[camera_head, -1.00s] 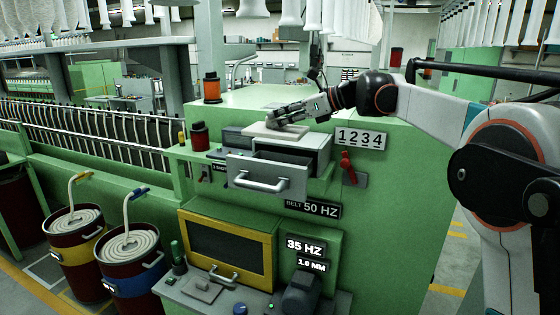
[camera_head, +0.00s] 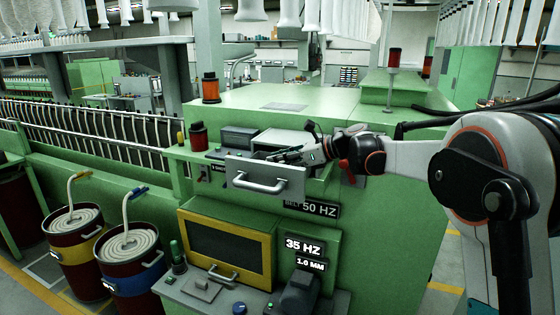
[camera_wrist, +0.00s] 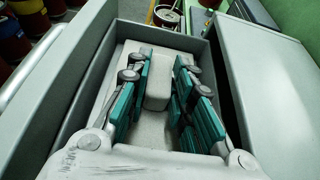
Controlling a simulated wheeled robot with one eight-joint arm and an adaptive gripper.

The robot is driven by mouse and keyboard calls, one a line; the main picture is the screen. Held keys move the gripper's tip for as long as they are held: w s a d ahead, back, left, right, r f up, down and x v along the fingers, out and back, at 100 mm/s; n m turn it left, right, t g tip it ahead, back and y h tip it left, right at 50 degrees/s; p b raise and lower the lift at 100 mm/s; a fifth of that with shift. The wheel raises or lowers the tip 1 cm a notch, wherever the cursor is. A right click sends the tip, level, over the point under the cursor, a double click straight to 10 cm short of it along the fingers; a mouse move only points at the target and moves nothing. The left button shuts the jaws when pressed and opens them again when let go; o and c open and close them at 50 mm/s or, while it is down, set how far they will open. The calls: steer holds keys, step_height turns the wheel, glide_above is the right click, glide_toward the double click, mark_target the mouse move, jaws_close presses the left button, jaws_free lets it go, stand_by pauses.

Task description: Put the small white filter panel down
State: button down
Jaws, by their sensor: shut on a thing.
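The small white filter panel (camera_wrist: 132,95) lies low inside the open grey drawer (camera_head: 262,178) in the wrist view, with its raised block-shaped grip upright. My gripper (camera_wrist: 160,85) has its teal-padded fingers on both sides of that grip and is shut on it. In the head view my gripper (camera_head: 280,156) reaches down into the drawer from the right, behind the drawer front. The panel is hidden there. The wrist view shows drawer walls close around the panel; whether it rests fully on the drawer floor I cannot tell.
The grey cabinet top (camera_head: 283,139) is bare behind the drawer. A red lever (camera_head: 346,168) is close to my wrist. The green machine top (camera_head: 330,100) is mostly clear.

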steer(key=shift+s, duration=0.1)
steer(key=c, duration=1.4)
jaws_free()
steer(key=shift+f, duration=0.1)
steer(key=b+v, duration=0.1)
steer(key=v, duration=1.1)
steer(key=shift+b, duration=0.3)
